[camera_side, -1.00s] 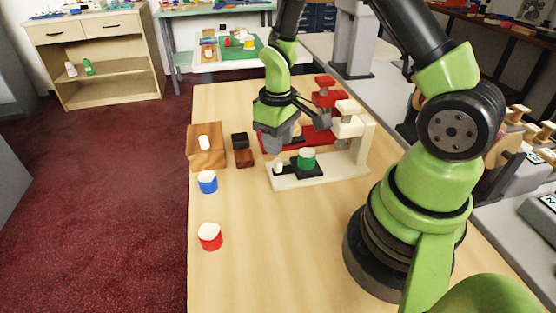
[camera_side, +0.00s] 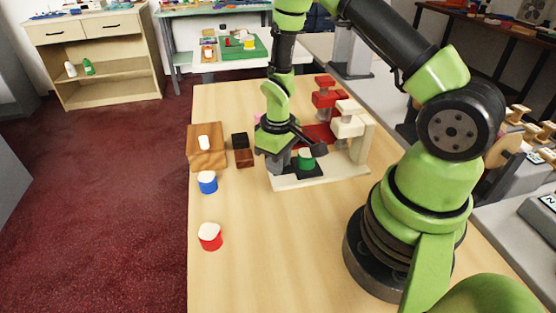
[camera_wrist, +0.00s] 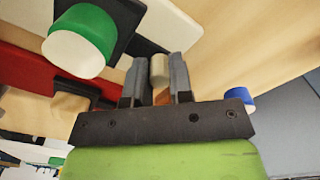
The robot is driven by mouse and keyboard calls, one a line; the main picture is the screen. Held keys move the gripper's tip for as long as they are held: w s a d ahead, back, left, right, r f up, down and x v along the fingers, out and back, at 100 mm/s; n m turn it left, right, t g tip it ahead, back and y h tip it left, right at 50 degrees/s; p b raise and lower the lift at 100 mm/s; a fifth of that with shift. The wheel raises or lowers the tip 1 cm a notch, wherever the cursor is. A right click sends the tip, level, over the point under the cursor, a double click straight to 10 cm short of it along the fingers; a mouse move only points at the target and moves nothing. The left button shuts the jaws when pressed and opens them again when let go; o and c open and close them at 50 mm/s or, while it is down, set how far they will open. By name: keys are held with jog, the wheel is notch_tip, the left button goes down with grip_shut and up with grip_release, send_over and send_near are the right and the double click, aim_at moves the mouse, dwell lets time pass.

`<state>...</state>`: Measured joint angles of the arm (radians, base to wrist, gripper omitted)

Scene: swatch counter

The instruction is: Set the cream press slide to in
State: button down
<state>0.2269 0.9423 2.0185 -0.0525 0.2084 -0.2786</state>
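The cream press (camera_side: 362,142) stands on the table with its head (camera_side: 348,122) over a cream base (camera_side: 330,177). Its dark slide (camera_side: 310,172) carries a green, white-faced cylinder (camera_side: 306,158), outward from under the head. In the wrist view, the cylinder (camera_wrist: 82,38) is at upper left and the cream slide knob (camera_wrist: 160,68) is between my fingers. My gripper (camera_wrist: 158,75) appears shut on the knob, whose width fills the finger gap. In the side view, my gripper (camera_side: 280,160) hides the knob.
A red press (camera_side: 325,98) stands just behind. Left are a wooden block (camera_side: 207,155) with a white peg, small black (camera_side: 240,140) and brown (camera_side: 244,158) blocks, a blue cylinder (camera_side: 208,182) and a red cylinder (camera_side: 210,236). The front table is clear.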

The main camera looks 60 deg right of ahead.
aim_at(296, 166)
jog(key=s+d, duration=0.3)
jog(key=c, duration=1.3)
grip_release()
jog(key=shift+r, duration=0.15)
notch_tip(296, 166, up, 10)
jog(key=shift+f, duration=0.15)
